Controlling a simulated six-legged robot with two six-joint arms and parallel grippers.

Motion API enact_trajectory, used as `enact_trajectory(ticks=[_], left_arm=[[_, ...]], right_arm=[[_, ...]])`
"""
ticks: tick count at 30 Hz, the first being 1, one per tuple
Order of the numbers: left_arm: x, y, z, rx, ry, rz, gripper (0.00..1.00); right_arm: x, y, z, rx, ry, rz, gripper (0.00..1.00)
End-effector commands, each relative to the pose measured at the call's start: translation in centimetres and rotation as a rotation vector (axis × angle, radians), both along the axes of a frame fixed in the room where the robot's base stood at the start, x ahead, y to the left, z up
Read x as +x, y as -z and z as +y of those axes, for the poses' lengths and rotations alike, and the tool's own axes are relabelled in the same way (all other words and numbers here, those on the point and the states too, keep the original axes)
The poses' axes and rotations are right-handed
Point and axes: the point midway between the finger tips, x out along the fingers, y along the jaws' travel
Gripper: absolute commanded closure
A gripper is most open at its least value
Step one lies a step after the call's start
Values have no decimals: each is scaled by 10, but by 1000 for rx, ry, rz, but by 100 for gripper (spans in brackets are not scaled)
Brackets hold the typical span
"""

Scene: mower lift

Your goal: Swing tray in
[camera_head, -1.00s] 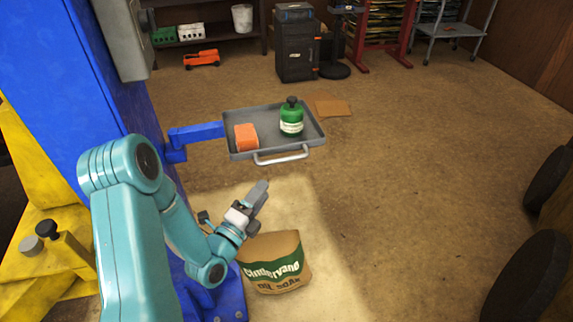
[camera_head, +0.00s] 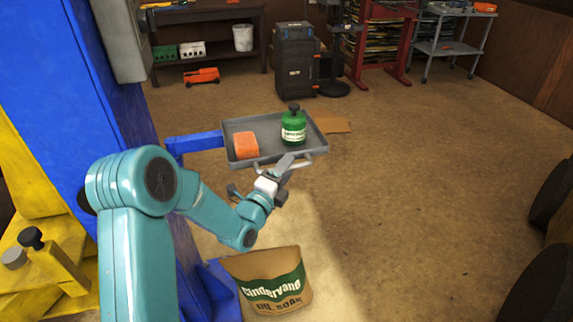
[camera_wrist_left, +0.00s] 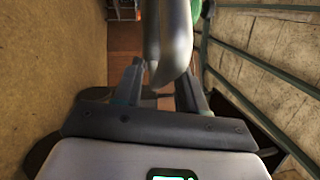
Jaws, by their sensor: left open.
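The grey tray (camera_head: 236,127) stands out from the post on a blue swing arm (camera_head: 194,144). An orange block (camera_head: 245,145) sits in its left part, and a green bottle (camera_head: 293,130) with a dark cap stands in its right part. My left gripper (camera_head: 283,173) is open at the tray's front edge, by the pale handle, and partly hides it. In the left wrist view the grey handle (camera_wrist_left: 168,45) reaches in between the two spread fingers. Whether a finger touches it, I cannot tell. My right gripper is not in view.
A blue post (camera_head: 75,90) and yellow machine parts (camera_head: 40,260) stand at the left. A paper bag (camera_head: 270,285) is on the floor below my left arm. A black case (camera_head: 296,60) and shelves are at the back.

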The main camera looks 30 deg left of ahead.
Motion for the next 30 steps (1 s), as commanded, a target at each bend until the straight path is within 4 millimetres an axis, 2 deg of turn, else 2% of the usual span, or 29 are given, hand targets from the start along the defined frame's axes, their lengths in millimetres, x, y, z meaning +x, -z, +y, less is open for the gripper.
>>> enact_trajectory(ticks=[3,11,15,30], left_arm=[[7,-1,0,0,0,0,59],[8,-1,0,0,0,0,59],[8,0,0,0,0,0,100],[16,1,-3,4,-2,0,100]], right_arm=[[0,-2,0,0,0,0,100],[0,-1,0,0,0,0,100],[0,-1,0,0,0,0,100],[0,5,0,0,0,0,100]])
